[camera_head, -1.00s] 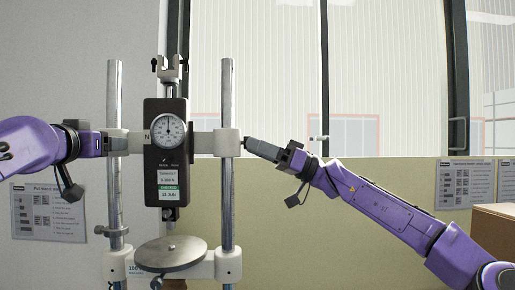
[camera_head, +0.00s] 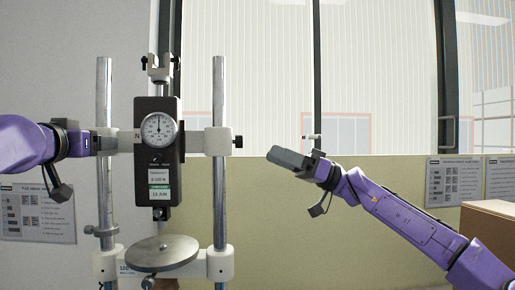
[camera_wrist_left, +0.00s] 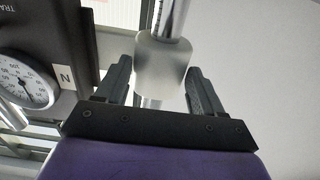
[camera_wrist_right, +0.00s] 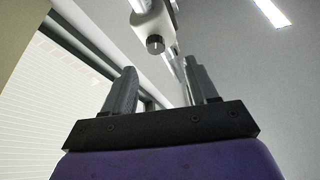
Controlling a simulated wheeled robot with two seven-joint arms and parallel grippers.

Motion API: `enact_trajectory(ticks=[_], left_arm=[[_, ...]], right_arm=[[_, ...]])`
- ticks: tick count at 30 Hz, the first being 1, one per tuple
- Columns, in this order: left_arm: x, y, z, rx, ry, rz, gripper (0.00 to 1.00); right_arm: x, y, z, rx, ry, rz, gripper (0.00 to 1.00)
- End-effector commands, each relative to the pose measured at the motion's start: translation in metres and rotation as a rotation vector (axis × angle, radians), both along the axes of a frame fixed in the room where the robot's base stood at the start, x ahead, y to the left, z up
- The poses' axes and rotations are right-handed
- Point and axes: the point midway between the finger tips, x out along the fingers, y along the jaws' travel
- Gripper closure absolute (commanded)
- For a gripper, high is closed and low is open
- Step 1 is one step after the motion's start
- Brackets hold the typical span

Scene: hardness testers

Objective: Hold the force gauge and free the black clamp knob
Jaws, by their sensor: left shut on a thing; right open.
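The black force gauge (camera_head: 157,178) with its round dial hangs on a white crosshead between two steel columns. It also shows at the left of the left wrist view (camera_wrist_left: 25,85). The black clamp knob (camera_head: 238,142) sticks out from the right white collar (camera_head: 217,142); in the right wrist view the knob (camera_wrist_right: 155,44) faces me. My left gripper (camera_head: 106,143) is shut on the left white collar (camera_wrist_left: 162,62), a finger on each side. My right gripper (camera_head: 288,159) is open and empty, to the right of the knob and apart from it.
A round metal plate (camera_head: 162,253) sits below the gauge, on a lower white crossbar. A cardboard box (camera_head: 490,228) stands at the far right. Printed sheets hang on the walls. The space between the knob and my right gripper is clear.

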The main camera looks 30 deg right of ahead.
Motion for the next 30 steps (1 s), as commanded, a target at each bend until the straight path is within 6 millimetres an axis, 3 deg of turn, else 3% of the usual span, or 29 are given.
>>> enact_trajectory(ticks=[3,8,30], left_arm=[[0.001,-0.001,-0.002,0.004,0.003,-0.002,0.81],[0.000,-0.001,-0.001,0.003,0.002,-0.002,0.81],[0.000,-0.001,0.000,0.003,0.000,-0.002,0.81]], right_arm=[[-0.014,-0.021,-0.008,0.003,-0.004,-0.001,0.42],[-0.023,-0.034,-0.015,0.000,-0.003,0.001,0.42],[-0.024,-0.035,-0.016,-0.002,-0.002,0.000,0.42]])
